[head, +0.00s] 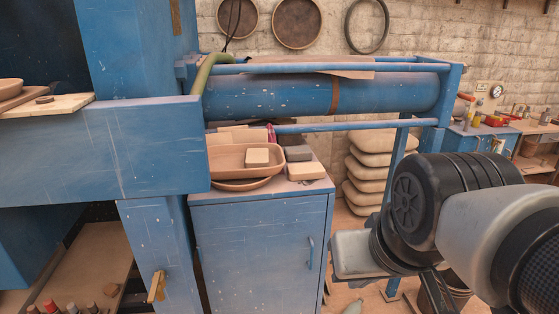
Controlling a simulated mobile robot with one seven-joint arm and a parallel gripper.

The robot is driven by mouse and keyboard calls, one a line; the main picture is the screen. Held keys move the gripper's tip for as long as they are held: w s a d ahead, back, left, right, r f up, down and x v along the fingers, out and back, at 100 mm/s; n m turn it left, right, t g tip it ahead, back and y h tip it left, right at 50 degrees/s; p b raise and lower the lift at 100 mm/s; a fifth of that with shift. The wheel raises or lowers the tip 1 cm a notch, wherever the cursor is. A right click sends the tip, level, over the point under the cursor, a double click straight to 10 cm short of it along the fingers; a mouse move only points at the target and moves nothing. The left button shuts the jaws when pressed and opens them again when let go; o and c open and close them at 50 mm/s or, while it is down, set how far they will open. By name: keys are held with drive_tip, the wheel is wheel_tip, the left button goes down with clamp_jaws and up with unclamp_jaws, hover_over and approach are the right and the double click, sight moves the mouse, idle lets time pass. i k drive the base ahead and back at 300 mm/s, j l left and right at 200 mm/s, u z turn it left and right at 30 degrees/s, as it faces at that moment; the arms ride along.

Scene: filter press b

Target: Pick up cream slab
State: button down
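Several cream pieces are in the head view, and I cannot tell which one the task means. A thick cream slab (306,171) lies at the front right of the blue cabinet top. A small cream block (257,157) sits in a brown oval dish (228,158), left of that slab. More cream pieces (240,134) show behind the dish, partly hidden by it. A thin pale cream board (48,105) lies on the blue ledge at far left. My gripper (437,292) is at the lower right, apart from all of these; its fingers are mostly hidden or cut off.
A grey block (298,153) lies behind the thick slab. The blue cabinet (260,245) stands beneath a blue cylinder (300,96) and rail (340,126), which limit room above its top. Stacked pale sacks (368,172) stand behind at right. A brass latch (156,286) projects at lower left.

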sight(313, 170)
drive_tip(key=i+l+u, duration=0.25)
drive_tip(key=i+l, duration=0.9)
drive_tip(key=i, duration=0.1)
